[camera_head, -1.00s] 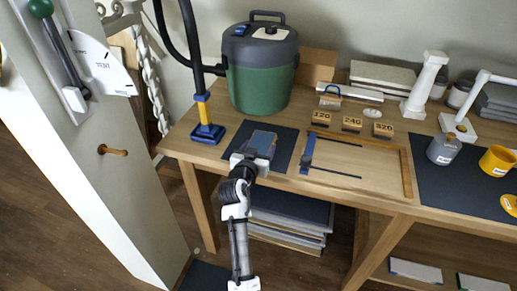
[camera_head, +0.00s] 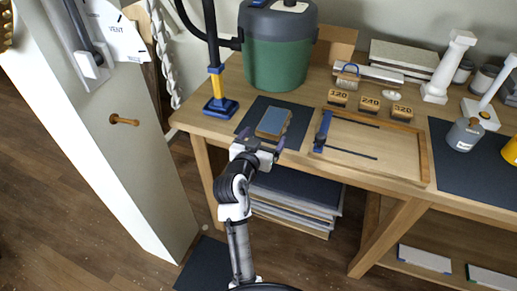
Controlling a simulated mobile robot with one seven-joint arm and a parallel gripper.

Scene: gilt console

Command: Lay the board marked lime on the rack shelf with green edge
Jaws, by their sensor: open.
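I cannot make out a board marked lime; no such lettering is readable. Two pale flat pieces lie on the low wooden level at bottom right: one has a blue end (camera_head: 425,259), the other a green end (camera_head: 490,277). I cannot tell whether the green-ended one is the rack shelf. My gripper (camera_head: 259,142) is open and empty at the front edge of the bench. Just beyond its fingers a blue-topped wooden block (camera_head: 273,122) lies on a dark mat (camera_head: 250,118), apart from them.
A green canister vacuum (camera_head: 280,52) and its blue floor nozzle (camera_head: 220,107) stand on the bench's left. A wooden frame (camera_head: 372,170) and numbered blocks (camera_head: 369,103) lie right of the mat. Several boards (camera_head: 292,195) are stacked under the bench. A white pillar (camera_head: 143,190) rises at left.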

